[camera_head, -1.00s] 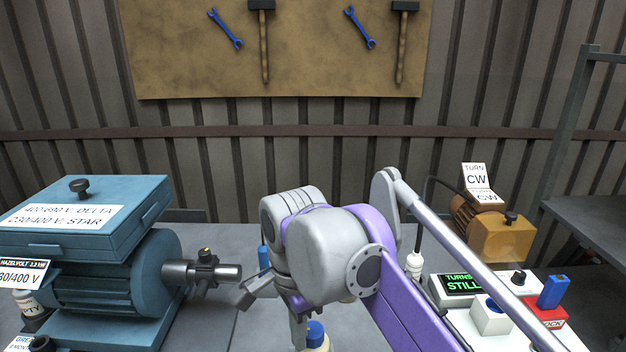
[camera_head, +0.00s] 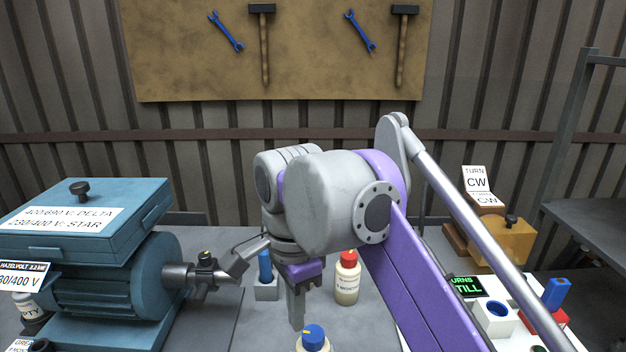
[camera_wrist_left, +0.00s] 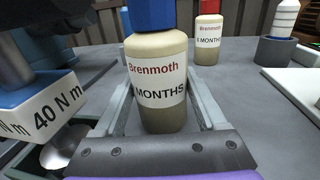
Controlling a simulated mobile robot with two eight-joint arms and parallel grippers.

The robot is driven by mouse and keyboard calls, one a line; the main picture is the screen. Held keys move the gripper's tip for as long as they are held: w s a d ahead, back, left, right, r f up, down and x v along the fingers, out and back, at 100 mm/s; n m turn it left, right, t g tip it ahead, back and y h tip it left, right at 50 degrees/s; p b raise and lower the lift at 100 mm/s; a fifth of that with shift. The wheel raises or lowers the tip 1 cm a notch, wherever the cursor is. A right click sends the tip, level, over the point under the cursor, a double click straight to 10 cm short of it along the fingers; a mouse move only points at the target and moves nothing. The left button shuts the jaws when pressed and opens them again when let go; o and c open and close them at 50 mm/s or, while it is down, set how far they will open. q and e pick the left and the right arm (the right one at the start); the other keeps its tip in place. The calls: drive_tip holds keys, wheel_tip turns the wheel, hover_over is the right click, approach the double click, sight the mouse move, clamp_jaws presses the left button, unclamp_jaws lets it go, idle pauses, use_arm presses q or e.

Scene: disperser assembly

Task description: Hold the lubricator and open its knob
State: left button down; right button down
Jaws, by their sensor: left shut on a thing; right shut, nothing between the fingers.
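The lubricator bottle with a blue knob (camera_head: 313,333) is at the bottom edge of the head view, upright and partly cut off. In the left wrist view the cream bottle (camera_wrist_left: 160,85) reads "Brenmoth" and "MONTHS"; the top of its knob is cut off. My left gripper (camera_wrist_left: 160,100) has a finger on each side of the bottle and is shut on it; it is not distinguishable in the head view. My right gripper (camera_head: 298,318) points down, shut and empty, just above and left of the blue knob. I cannot tell whether it touches.
A red-capped bottle (camera_head: 347,278) stands behind; it also shows in the left wrist view (camera_wrist_left: 208,40). A blue motor (camera_head: 110,275) with a shaft fills the left. A display (camera_head: 467,286) and a blue-topped white box (camera_head: 495,315) are right. A "40 N m" block (camera_wrist_left: 50,110) sits left of the bottle.

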use_arm(q)
unclamp_jaws()
